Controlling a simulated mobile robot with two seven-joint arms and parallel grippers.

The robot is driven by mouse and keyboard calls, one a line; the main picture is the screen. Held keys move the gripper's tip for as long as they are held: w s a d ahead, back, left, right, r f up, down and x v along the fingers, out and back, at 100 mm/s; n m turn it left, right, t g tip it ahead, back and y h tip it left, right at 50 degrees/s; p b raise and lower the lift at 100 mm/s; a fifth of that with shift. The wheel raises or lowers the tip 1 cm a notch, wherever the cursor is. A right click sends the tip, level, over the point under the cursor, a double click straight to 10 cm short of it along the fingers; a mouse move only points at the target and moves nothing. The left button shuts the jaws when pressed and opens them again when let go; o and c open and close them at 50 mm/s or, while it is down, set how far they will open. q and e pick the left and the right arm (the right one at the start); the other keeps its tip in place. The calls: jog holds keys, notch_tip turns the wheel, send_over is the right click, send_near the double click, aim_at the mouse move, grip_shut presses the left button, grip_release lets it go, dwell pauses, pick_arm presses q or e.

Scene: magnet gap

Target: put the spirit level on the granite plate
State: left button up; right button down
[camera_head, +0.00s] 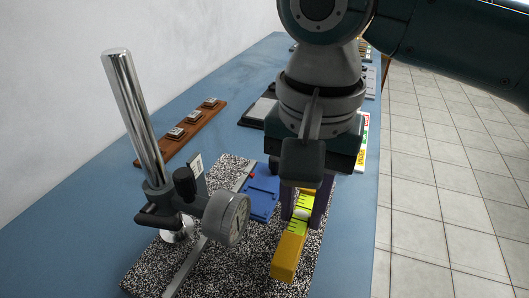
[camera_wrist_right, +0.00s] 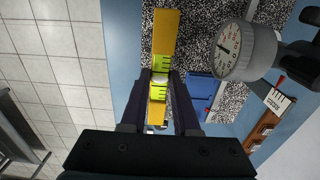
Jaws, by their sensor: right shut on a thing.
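A yellow spirit level (camera_head: 287,255) with a green scale window is between the fingers of my right gripper (camera_head: 305,205). My right gripper (camera_wrist_right: 159,95) is shut on it around the window, as the right wrist view shows. The level (camera_wrist_right: 165,35) extends out past the fingertips. The speckled black and white granite plate (camera_head: 240,270) lies on the blue bench, and the level is over its right part in the head view. I cannot tell whether the level touches the plate. My left gripper is not in view.
A dial gauge (camera_head: 227,218) on a stand with a steel post (camera_head: 133,115) occupies the plate's left side. A blue block (camera_head: 262,196) lies near the level. A wooden strip with small blocks (camera_head: 182,132) sits behind. The bench's right edge drops to a tiled floor.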

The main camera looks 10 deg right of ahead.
aim_at(301, 213)
jog(key=shift+f+b, duration=0.4)
jog(key=shift+f, duration=1.6)
jog(key=shift+f, duration=0.15)
jog(key=c, duration=0.7)
grip_release()
jog(key=shift+o, duration=0.2)
